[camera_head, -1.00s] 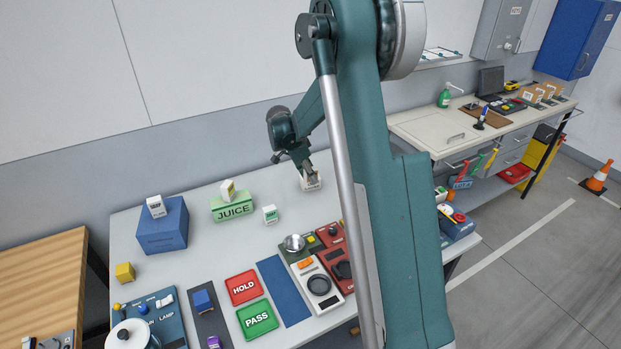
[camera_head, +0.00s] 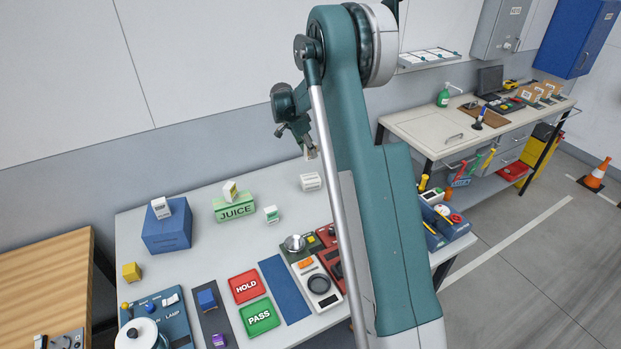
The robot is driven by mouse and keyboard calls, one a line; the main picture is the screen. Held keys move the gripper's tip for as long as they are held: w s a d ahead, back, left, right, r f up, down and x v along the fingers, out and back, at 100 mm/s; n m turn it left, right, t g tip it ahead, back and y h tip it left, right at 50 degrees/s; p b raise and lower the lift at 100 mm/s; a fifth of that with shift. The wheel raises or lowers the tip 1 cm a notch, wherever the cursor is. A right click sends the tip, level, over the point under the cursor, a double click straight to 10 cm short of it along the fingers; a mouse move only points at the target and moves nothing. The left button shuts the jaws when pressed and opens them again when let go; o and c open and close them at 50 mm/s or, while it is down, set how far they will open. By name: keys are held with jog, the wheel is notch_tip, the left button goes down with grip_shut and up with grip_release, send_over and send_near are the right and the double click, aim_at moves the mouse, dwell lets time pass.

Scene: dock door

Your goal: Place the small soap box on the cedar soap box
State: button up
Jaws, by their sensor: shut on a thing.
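My gripper (camera_head: 309,147) is high above the back right of the white table, seen small and partly edge-on beside my own arm. It is shut on a small pale box (camera_head: 311,154), which I take to be the small soap box; its print is too small to read. A white box (camera_head: 311,183) lies on the table below it, clear of the gripper. It may be the cedar soap box, but its label cannot be read. Another white box (camera_head: 160,208) sits tilted on a blue box (camera_head: 166,232) at the left.
A green JUICE box (camera_head: 234,208) carries a small white and yellow box (camera_head: 229,190). A small white and green box (camera_head: 270,214) stands nearby. HOLD (camera_head: 246,287) and PASS (camera_head: 259,318) trays lie in front. My arm hides the table's right part.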

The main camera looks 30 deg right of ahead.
jog(key=shift+f, duration=3.15)
jog(key=shift+f+p, duration=0.3)
jog(key=shift+f, duration=1.55)
jog(key=shift+f, duration=0.1)
jog(key=o, duration=0.5)
jog(key=shift+f, duration=0.1)
jog(key=shift+c, duration=0.2)
jog(key=o, duration=0.5)
jog(key=shift+c, duration=0.2)
